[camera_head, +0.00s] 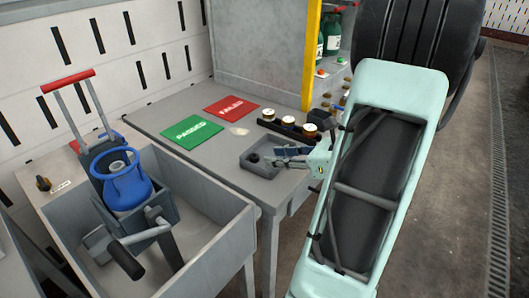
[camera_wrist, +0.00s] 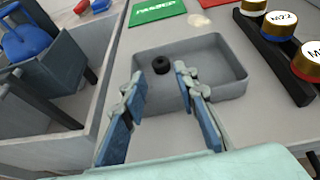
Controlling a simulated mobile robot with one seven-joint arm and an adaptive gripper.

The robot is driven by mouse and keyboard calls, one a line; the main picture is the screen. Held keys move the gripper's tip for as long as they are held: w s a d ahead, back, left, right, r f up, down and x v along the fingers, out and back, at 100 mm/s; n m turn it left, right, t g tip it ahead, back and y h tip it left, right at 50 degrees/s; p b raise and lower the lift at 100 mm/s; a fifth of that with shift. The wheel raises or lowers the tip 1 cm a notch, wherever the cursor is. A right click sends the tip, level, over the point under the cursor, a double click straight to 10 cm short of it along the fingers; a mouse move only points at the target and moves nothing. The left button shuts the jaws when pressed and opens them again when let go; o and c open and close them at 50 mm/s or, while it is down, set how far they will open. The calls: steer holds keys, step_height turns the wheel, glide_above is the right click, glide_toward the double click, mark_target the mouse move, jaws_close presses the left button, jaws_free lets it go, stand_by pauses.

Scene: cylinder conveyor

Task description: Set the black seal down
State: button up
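The black seal (camera_wrist: 161,65) is a small dark ring lying in the grey tray (camera_wrist: 222,50), toward its far left part. In the head view the seal (camera_head: 254,158) also shows inside the tray (camera_head: 266,174). My gripper (camera_wrist: 160,78) is open, its two blue-padded fingers apart over the tray's near side. The seal lies beyond the fingertips, between their lines, and nothing is held. In the head view my gripper (camera_head: 279,156) reaches in from the right over the tray.
Green PASSED (camera_head: 192,132) and red FAILED (camera_head: 231,107) mats lie behind the tray. A black rack with several gold-rimmed jars (camera_head: 289,123) stands close by. A grey basin (camera_head: 208,247) with a blue-topped fixture (camera_head: 127,188) is at the left.

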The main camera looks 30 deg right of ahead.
steer(key=v, duration=0.5)
steer(key=shift+s+d+r+p, duration=0.1)
steer(key=shift+s+p, duration=0.1)
steer(key=shift+p, duration=0.2)
